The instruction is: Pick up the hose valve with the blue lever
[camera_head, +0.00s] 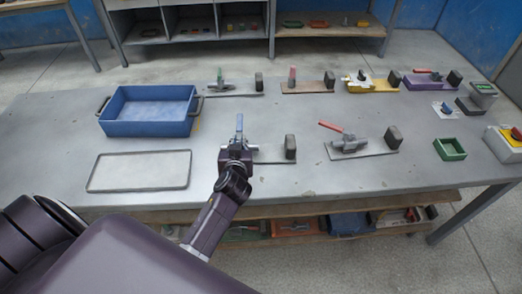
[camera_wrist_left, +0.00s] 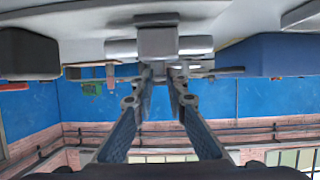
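The hose valve with the blue lever (camera_head: 239,125) stands on a grey plate near the middle of the table, its lever upright. My left gripper (camera_head: 237,146) is at this valve from the near side and hides much of its body. In the left wrist view, which looks upside down, the grey valve body (camera_wrist_left: 158,42) is just beyond the fingertips. The two fingers of the left gripper (camera_wrist_left: 162,75) are apart, with background showing between them. The blue lever is not clear there, and contact cannot be told. My right gripper is not in view.
A red-lever valve (camera_head: 349,143) stands to the right; several other valves line the back. A blue bin (camera_head: 148,127) and a grey tray (camera_head: 138,186) are at left. A black block (camera_head: 290,146) stands beside the valve. A green box (camera_head: 450,149) is at right.

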